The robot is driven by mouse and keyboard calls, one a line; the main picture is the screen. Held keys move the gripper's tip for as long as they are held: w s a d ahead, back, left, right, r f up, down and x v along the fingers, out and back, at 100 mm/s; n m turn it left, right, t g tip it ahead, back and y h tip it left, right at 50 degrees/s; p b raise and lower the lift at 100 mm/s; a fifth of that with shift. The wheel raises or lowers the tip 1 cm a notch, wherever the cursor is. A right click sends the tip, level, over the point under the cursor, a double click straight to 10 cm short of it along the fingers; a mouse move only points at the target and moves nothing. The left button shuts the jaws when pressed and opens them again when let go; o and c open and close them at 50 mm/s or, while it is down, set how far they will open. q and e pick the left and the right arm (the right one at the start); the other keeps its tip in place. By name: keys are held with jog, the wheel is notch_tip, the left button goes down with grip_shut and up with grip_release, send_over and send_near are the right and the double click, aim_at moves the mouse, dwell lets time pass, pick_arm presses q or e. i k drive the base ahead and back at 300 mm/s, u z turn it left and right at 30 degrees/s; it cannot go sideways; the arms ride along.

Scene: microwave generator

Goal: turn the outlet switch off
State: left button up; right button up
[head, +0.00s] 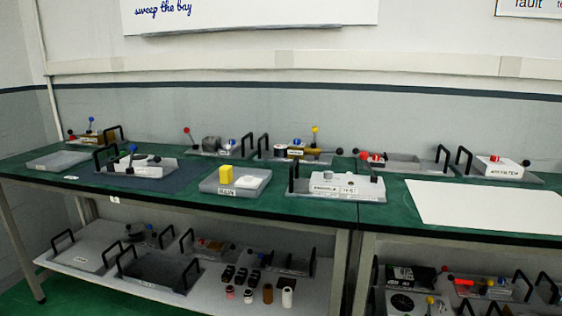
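No thing in the head view can be told for sure as the outlet switch; the labels on the benches are too small to read. A white box with a red knob (495,158) and a label sits in a tray at the right of the bench. A labelled white and grey unit (346,187) stands at the front middle. Small levers with coloured ball tips stand at the back, among them a red one (187,130), a yellow one (315,129) and a blue one (91,119). Neither of my grippers is in view.
Two green-topped benches (290,207) stand along the wall, with a lower shelf (215,290) full of trays and loose parts. A bare white sheet (485,206) lies at the right. Black tray handles stick up.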

aim_at(328, 174)
jog(key=u, duration=0.1)
jog(key=i, duration=0.85)
jog(key=z, duration=0.35)
